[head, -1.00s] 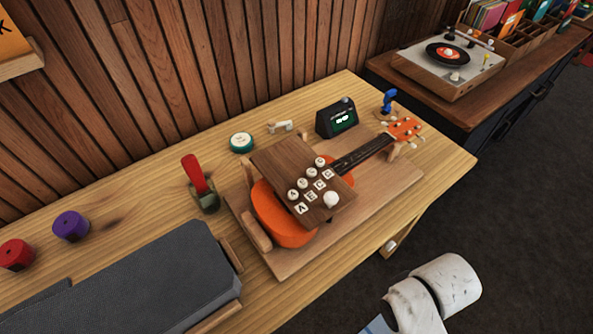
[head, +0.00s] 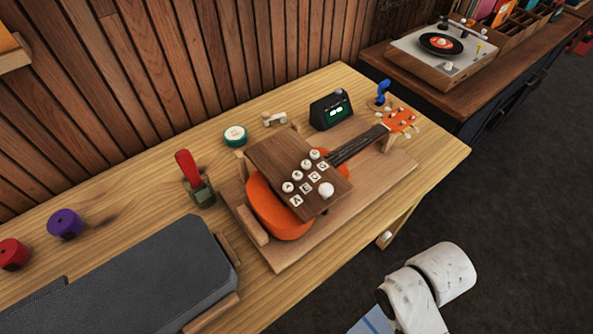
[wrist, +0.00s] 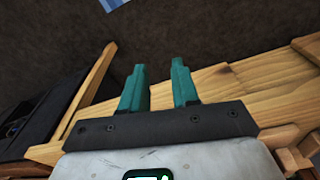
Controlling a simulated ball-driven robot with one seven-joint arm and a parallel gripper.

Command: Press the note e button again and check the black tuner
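A brown wooden button panel (head: 275,158) lies over the body of an orange ukulele (head: 259,204) on the workbench. It carries several white round buttons, lettered tiles including an E tile (head: 306,188), and a larger white knob (head: 326,190). The black tuner (head: 331,111) stands behind the ukulele's neck with a lit green display; its reading is too small to make out. My gripper (wrist: 160,78) shows in the wrist view with two teal fingers apart and nothing between them. It is not seen in the head view, and no button shows in the wrist view.
A red-handled tool (head: 188,166), a round green-and-white tin (head: 235,135) and a blue clip-like item (head: 383,92) stand around the ukulele. A dark grey case (head: 150,270) fills the front left. A record player (head: 438,52) sits on a separate counter. Dark floor is open at right.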

